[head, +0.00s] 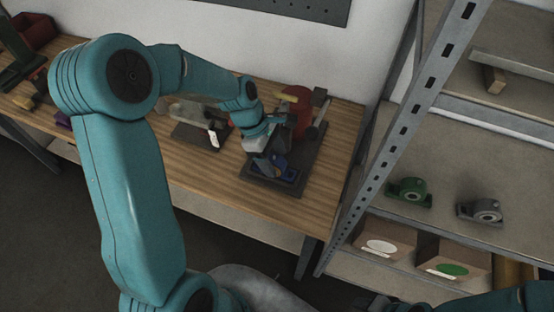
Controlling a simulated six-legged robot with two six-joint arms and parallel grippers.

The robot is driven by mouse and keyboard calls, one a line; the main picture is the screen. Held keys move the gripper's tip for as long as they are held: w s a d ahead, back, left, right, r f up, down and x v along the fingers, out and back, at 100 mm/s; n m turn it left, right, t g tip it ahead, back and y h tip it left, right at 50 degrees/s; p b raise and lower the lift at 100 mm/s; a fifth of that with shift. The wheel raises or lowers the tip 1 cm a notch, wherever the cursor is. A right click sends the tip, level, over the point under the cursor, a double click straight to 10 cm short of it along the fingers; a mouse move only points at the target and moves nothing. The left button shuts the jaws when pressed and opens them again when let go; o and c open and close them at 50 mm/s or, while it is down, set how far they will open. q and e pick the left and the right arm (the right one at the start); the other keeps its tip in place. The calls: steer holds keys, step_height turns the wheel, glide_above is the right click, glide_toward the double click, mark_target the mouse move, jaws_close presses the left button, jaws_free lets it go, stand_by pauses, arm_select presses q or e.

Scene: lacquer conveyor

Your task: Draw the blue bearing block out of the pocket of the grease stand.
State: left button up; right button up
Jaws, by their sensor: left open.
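The grease stand has a dark base plate (312,161) on the wooden bench, with a red upright body (301,108) at its back. The blue bearing block (287,173) sits low at the front of the stand, in the pocket area. My left gripper (268,163) is open and points down at the block, right beside or over it. The gripper hides part of the block and the pocket, so I cannot tell whether the fingers touch it. Part of my right arm shows along the bottom right edge; its gripper cannot be made out.
A metal shelf rack stands right of the bench, holding a green bearing block (409,191) and a grey one (482,211). Below are two cartons with a white label (380,247) and a green label (453,269). Another dark fixture (196,136) stands left of the grease stand.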

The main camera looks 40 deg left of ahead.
arm_select(q)
steer(key=shift+x, duration=1)
steer(key=shift+f, duration=0.1)
steer(key=shift+w+f, duration=0.1)
steer(key=shift+w, duration=0.05)
steer(key=c, duration=0.9)
steer(key=o, duration=0.4)
steer(key=shift+c, duration=0.2)
steer(key=c, duration=0.6)
steer(key=shift+r+p, duration=1.65)
steer(key=shift+r, duration=0.25)
steer(key=shift+a+r, duration=0.1)
steer(key=shift+r, duration=0.15)
